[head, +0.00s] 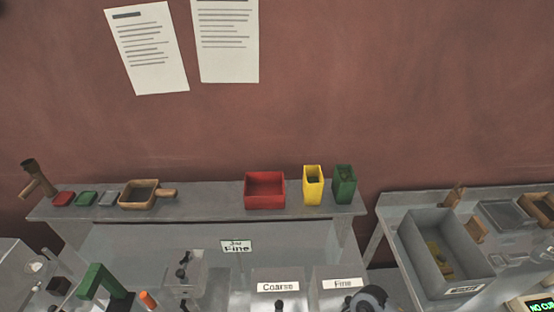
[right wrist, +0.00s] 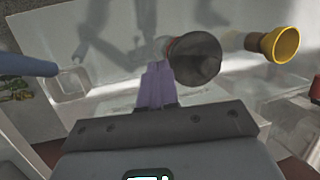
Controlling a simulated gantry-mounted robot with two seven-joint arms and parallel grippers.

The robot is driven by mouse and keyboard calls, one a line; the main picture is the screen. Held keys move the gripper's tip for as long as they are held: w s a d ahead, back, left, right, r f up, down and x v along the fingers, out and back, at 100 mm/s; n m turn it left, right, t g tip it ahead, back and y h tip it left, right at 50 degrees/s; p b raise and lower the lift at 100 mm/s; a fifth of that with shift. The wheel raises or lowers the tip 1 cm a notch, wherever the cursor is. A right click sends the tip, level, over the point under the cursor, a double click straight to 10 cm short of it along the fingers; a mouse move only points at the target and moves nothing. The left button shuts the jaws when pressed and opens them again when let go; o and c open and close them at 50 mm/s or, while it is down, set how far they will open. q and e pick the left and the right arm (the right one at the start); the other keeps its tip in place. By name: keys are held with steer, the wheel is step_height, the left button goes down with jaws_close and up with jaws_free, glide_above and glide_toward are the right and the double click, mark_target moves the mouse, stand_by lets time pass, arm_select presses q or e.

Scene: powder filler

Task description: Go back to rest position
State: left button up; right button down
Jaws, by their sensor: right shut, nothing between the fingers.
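In the right wrist view my right gripper (right wrist: 155,85) shows its two purple fingers pressed together, with nothing between them. A dark round-ended piece with a reddish band (right wrist: 195,58) appears just right of the fingertips; I cannot tell whether it touches them. A yellow-ended piece (right wrist: 275,45) sticks out farther right. A blue rod (right wrist: 28,65) enters from the left edge. In the head view a dark grey rounded shape (head: 370,298) is cut off by the bottom edge; I cannot tell what it is. My left gripper is not seen in either view.
A grey shelf (head: 215,213) carries a red bin (head: 264,190), a yellow container (head: 312,187), a green container (head: 344,186) and a wooden pan (head: 140,194). Boxes labelled Coarse (head: 277,287) and Fine (head: 342,283) stand below. A grey tray (head: 415,240) sits on the right table.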

steer(key=s+a+r+m+t+y, duration=0.1)
steer(key=s+a+y, duration=0.2)
steer(key=s+a, duration=0.5)
steer(key=s+a+r+m+t+y, duration=0.15)
steer(key=s+a+y, duration=0.3)
steer(key=a, duration=0.75)
steer(key=w+d+r+n+t+h, duration=0.1)
steer(key=d+r+h, duration=0.2)
steer(key=d, duration=0.6)
steer(key=w+d+r+n+t+h, duration=0.1)
steer(key=w+d+r+h, duration=0.1)
steer(key=d, duration=0.7)
steer(key=w+d+r+n+t+h, duration=0.1)
steer(key=d+r+h, duration=0.3)
steer(key=d, duration=0.5)
steer(key=shift+w+d+r+t, duration=0.2)
steer(key=shift+r+t, duration=0.25)
steer(key=shift+r, duration=0.35)
steer(key=shift+h, duration=0.25)
